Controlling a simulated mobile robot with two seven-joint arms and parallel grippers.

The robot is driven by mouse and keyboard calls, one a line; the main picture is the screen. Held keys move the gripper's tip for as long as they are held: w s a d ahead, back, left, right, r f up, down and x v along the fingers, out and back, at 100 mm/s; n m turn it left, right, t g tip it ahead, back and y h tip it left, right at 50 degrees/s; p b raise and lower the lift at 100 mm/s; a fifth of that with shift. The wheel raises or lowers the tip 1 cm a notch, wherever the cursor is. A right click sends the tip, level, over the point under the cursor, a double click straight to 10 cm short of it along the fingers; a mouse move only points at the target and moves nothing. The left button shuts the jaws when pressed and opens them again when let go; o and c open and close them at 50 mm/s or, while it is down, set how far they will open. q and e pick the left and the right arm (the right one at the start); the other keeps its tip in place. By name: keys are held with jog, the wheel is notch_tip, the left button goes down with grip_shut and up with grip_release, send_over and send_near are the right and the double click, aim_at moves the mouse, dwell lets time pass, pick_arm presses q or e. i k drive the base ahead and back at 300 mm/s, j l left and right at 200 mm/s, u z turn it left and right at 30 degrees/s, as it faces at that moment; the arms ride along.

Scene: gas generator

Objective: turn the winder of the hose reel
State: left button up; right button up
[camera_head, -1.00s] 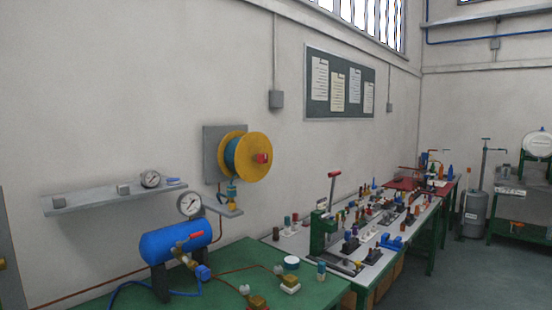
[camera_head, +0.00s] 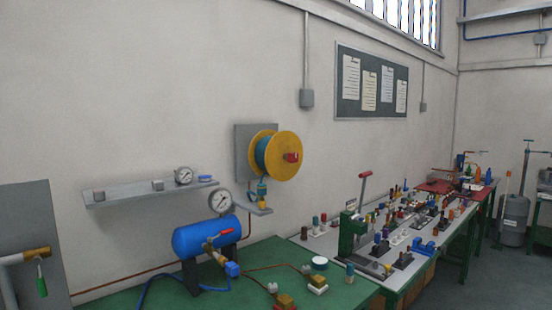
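The hose reel (camera_head: 283,153) is on the wall, on a grey backing plate (camera_head: 243,160). It has yellow round flanges with a teal hose wound between them. A red winder (camera_head: 292,157) sticks out from the middle of its front flange. Neither of my grippers shows in the view, so nothing of mine is seen touching the reel.
A green table (camera_head: 245,270) below holds a blue tank (camera_head: 205,238) with a gauge (camera_head: 220,202) and pipes. A wall shelf (camera_head: 140,193) is left of the reel. A crowded bench (camera_head: 330,240) with a red-handled press (camera_head: 355,215) extends right.

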aim_at(292, 158)
jog(key=i+l+u, duration=0.1)
jog(key=u, duration=0.3)
jog(key=i+l+u, duration=0.1)
jog(key=l+u, duration=0.15)
jog(key=u, duration=0.15)
jog(key=i+l+u, duration=0.15)
jog(key=l, duration=0.3)
jog(key=l+u, duration=0.2)
jog(key=l, duration=0.2)
jog(key=i+l, duration=0.1)
jog(key=l, duration=0.35)
jog(key=i+l+u, duration=0.1)
jog(key=l, duration=0.35)
